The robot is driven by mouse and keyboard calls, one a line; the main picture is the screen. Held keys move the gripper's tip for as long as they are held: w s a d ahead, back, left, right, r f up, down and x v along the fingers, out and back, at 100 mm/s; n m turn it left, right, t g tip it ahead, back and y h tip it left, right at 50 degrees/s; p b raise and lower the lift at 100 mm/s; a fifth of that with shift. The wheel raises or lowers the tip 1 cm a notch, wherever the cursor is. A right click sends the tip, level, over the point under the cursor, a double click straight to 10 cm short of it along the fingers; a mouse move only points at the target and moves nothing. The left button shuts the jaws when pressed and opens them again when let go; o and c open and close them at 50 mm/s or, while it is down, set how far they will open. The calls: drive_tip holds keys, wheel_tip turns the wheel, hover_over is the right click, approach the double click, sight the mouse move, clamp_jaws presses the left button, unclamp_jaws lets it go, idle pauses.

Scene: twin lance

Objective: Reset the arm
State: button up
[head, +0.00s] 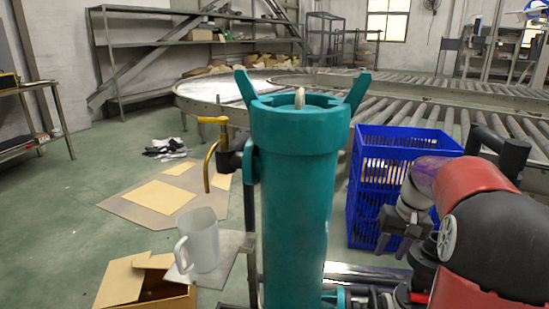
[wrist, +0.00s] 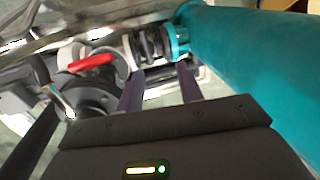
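My gripper (head: 394,243) hangs at the right in the head view, beside my folded red and black arm, with its fingers pointing down. In the wrist view its two dark fingers (wrist: 161,75) stand apart with nothing between them, so it is open and empty. The gripper is in front of the blue crates (head: 361,190) and to the right of a teal cylinder (head: 296,190). The teal cylinder (wrist: 255,65) fills the right of the wrist view, close by.
An open cardboard box (head: 135,285) lies at the lower left. A roller conveyor (head: 440,95) runs behind the crates. Green floor at the left is mostly free.

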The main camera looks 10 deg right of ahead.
drive_tip(key=s+a+r+n+t+h, duration=0.1)
drive_tip(key=s+a+r+t, duration=0.1)
drive_tip(key=s+a, duration=0.7)
drive_tip(key=s+a+r+n+t, duration=0.2)
drive_tip(key=s+a+t, duration=0.1)
drive_tip(key=s+a, duration=0.6)
drive_tip(key=s, duration=0.3)
drive_tip(key=shift+s+a+h+p, duration=0.2)
drive_tip(key=shift+h+p, duration=0.1)
drive_tip(key=shift+h, duration=0.1)
drive_tip(key=shift+d, duration=0.15)
